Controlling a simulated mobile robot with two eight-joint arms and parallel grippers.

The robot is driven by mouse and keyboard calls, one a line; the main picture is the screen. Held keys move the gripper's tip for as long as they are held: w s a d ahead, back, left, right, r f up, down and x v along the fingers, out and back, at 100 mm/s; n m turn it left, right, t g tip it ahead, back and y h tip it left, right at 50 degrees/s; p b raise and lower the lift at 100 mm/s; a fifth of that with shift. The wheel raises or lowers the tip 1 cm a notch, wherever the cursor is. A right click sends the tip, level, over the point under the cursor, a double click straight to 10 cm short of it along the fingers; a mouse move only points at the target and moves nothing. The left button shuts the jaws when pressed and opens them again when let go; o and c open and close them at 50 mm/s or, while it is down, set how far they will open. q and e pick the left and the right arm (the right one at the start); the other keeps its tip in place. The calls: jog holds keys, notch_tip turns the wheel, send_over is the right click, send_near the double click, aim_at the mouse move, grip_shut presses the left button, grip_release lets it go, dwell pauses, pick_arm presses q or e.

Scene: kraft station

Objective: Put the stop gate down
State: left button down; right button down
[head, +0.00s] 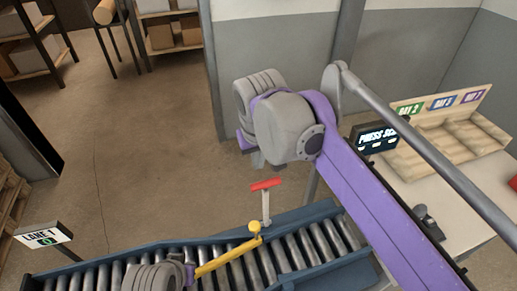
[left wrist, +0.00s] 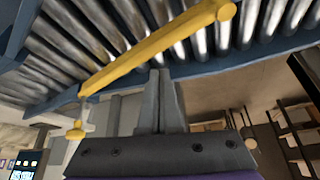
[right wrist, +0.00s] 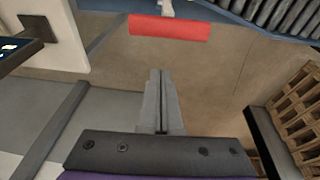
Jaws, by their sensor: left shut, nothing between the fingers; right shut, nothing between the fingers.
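The stop gate's yellow bar (head: 228,257) runs slantwise across the roller conveyor, and I cannot tell its height above the rollers. Its yellow pivot (head: 255,229) sits at the conveyor's far edge. A grey lever rises from there to a red handle (head: 266,184). In the left wrist view the yellow bar (left wrist: 155,50) passes just beyond my left gripper (left wrist: 160,73), which is shut and empty. In the right wrist view the red handle (right wrist: 170,28) is ahead of my right gripper (right wrist: 160,73), shut and empty, with a visible gap. In the head view, both grippers' fingertips are hidden.
The conveyor (head: 290,216) has blue side rails. A lane sign (head: 43,236) stands at left. At right a table (head: 425,190) carries a wooden sorting rack (head: 455,135) and a small display (head: 374,138). The floor behind the conveyor is clear.

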pick_arm(q)
jog(key=shift+w+r, duration=0.1)
jog(key=shift+r, duration=0.25)
pick_arm(e)
jog(key=shift+s+d+r, duration=0.15)
jog(key=shift+s+d, duration=0.05)
jog(key=shift+s, duration=0.4)
jog(key=shift+s+d+r, duration=0.1)
jog(key=shift+s+d, duration=0.1)
jog(key=shift+s, duration=0.45)
jog(key=shift+s+d+r, duration=0.15)
jog(key=shift+s+d, duration=0.05)
jog(key=shift+s, duration=0.4)
jog(key=shift+s+f, duration=0.1)
jog(key=shift+s, duration=0.05)
